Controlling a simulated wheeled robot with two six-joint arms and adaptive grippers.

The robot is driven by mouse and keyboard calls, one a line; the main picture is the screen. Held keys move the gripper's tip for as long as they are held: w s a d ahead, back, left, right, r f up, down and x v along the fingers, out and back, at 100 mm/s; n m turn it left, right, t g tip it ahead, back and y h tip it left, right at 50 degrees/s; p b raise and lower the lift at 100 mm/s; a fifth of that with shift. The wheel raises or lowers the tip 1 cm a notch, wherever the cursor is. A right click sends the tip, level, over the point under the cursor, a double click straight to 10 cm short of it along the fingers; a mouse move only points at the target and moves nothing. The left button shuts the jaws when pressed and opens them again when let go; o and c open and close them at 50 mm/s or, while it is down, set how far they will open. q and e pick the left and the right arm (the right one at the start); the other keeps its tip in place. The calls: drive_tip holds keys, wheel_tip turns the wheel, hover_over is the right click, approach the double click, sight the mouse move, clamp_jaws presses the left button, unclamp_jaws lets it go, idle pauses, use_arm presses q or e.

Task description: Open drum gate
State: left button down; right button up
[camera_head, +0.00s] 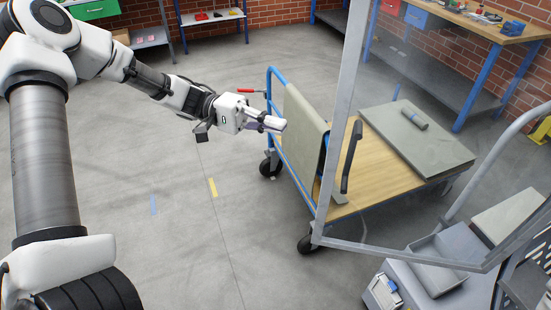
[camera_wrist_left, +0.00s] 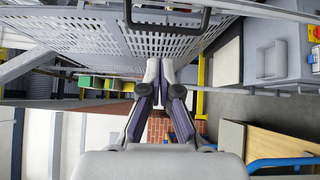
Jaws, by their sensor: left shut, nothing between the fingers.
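A grey metal frame with a clear panel (camera_head: 335,110), which looks like the drum gate, stands at the right in the head view. A black curved handle (camera_head: 350,157) is near its left edge. My left gripper (camera_head: 279,124) is shut and empty, to the left of the handle and apart from it, near the cart's upright panel. In the left wrist view its fingertips (camera_wrist_left: 159,66) are together. A perforated grey panel (camera_wrist_left: 170,42) with a black handle (camera_wrist_left: 166,24) is there too; I cannot tell if it is the same gate. My right gripper is out of view.
A blue-framed cart (camera_head: 350,190) with a wooden deck carries a grey-green slab (camera_head: 418,140) and an upright panel (camera_head: 304,120). A grey tray (camera_head: 440,270) is at the lower right. Workbenches line the brick wall. The floor at left centre (camera_head: 170,245) is clear.

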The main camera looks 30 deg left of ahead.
use_arm(q)
drive_tip(key=s+d+f, duration=0.1)
drive_tip(key=s+d, duration=0.2)
drive_tip(key=d, duration=0.8)
drive_tip(key=shift+s+d+f+m, duration=0.15)
drive_tip(key=shift+s+f+m, duration=0.15)
drive_tip(key=shift+f, duration=0.1)
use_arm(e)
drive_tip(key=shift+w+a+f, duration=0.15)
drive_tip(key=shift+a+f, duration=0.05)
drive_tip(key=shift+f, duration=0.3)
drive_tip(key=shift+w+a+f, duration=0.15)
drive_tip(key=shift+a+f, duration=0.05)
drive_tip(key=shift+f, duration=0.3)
use_arm(q)
drive_tip(key=shift+w+d, duration=0.15)
drive_tip(key=shift+d, duration=0.05)
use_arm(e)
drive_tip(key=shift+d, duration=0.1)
